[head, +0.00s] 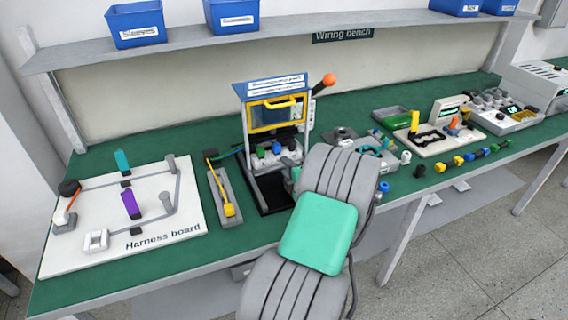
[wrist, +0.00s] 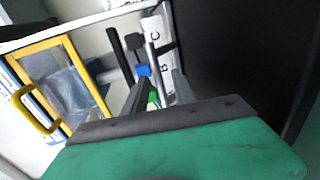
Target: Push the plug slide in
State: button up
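The test station (head: 250,88) stands mid-bench, with a yellow-framed window (head: 277,114) and several coloured knobs or plugs below it. Its yellow frame also shows at the left of the wrist view (wrist: 84,62). My gripper (head: 288,166) is at the station's front right, partly hidden by my arm. In the wrist view its two grey fingers (wrist: 157,82) are apart, with a small blue part (wrist: 143,70) at the left fingertip. A green part (wrist: 152,99) shows between the fingers. I cannot tell contact, nor which part is the plug slide. Nothing is clearly held.
A grey rail with a yellow plug (head: 229,209) lies left of the station. The harness board (head: 75,246) lies farther left. An orange-knobbed lever (head: 329,80) stands at the station's right. Other fixtures and loose coloured connectors (head: 458,162) fill the right side.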

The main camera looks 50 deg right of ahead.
jog(key=shift+x, duration=0.75)
jog(key=shift+c, duration=0.4)
